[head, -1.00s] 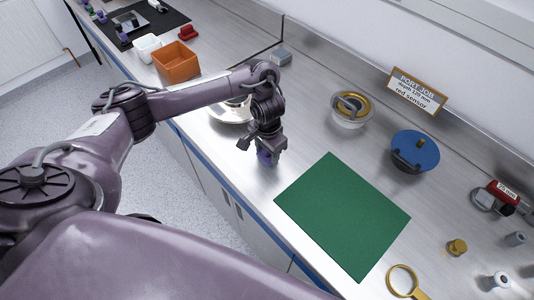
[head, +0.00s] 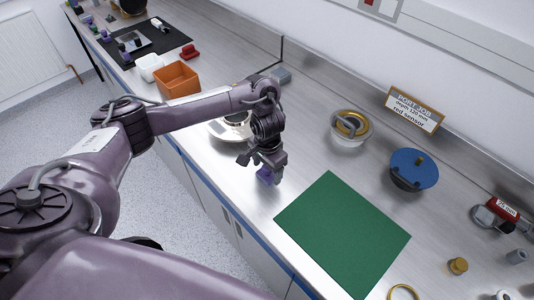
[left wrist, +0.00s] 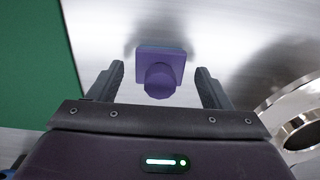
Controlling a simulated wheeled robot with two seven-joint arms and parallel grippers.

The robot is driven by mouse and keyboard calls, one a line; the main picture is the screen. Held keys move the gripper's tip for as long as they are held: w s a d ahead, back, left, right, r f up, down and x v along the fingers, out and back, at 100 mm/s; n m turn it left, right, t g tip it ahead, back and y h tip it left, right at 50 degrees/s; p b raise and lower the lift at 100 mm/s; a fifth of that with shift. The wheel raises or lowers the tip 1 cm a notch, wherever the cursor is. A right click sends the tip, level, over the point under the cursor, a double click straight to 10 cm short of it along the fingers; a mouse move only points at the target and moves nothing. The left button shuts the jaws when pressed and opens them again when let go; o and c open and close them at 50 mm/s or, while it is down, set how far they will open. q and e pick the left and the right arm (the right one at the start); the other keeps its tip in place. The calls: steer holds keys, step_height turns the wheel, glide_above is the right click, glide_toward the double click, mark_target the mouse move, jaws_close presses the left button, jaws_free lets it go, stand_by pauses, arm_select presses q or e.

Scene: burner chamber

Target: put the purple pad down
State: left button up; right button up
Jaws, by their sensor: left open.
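The purple pad (left wrist: 160,75) has a square base with a round knob and sits between the spread fingers of my left gripper (left wrist: 160,88) in the left wrist view. Clear gaps show between the knob and both fingers. In the head view the purple pad (head: 266,175) is on the steel bench just below my left gripper (head: 262,163), to the left of the green mat (head: 342,235). My left gripper is open. My right gripper is in neither view.
A steel dish (head: 222,130) stands behind the left gripper. An orange bin (head: 177,82) is farther back. A glass jar with a gold ring (head: 350,128) and a blue-lidded pot (head: 414,165) stand right of the arm. The green mat is bare.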

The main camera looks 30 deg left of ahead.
arm_select(q)
step_height(320, 180, up, 11)
steer(key=p, duration=0.3)
steer(key=shift+f, duration=0.2)
steer(key=shift+s, duration=0.1)
